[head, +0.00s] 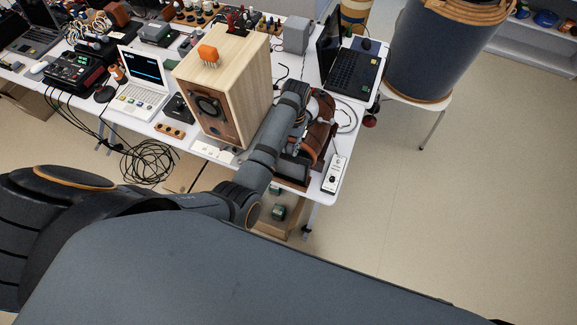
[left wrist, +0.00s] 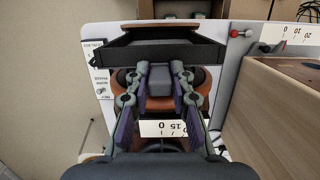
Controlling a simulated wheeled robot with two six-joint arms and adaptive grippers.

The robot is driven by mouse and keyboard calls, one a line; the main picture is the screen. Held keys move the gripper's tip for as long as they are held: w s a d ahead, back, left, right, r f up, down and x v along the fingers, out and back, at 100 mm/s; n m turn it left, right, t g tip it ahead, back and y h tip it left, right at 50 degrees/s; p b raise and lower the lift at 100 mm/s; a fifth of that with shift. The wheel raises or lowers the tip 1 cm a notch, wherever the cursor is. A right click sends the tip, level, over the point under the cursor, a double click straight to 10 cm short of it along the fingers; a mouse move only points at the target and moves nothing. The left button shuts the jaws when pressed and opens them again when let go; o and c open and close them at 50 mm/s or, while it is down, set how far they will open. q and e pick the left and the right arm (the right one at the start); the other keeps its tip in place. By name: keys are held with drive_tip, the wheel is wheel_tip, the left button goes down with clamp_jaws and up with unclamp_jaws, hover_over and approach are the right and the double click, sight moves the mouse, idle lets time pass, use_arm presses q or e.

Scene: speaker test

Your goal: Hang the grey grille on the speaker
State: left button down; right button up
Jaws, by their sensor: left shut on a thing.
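In the left wrist view my left gripper (left wrist: 160,72) is shut on a small grey block, which seems to belong to a flat dark frame (left wrist: 165,50), likely the grey grille. The frame is apart from the speaker. The speaker's wooden side (left wrist: 275,115) seems to show at the right. My right gripper is not in view.
A brown wooden stand (head: 322,125) lies beside and under the gripper. A white labelled strip (head: 336,173) lies at the table's right edge. Laptops (head: 352,73), instruments and cables crowd the table. The floor at the right is clear.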

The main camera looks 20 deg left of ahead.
use_arm(q)
drive_tip(key=shift+r, duration=0.1)
drive_tip(key=shift+r+p, duration=0.4)
drive_tip(key=shift+r, duration=2.55)
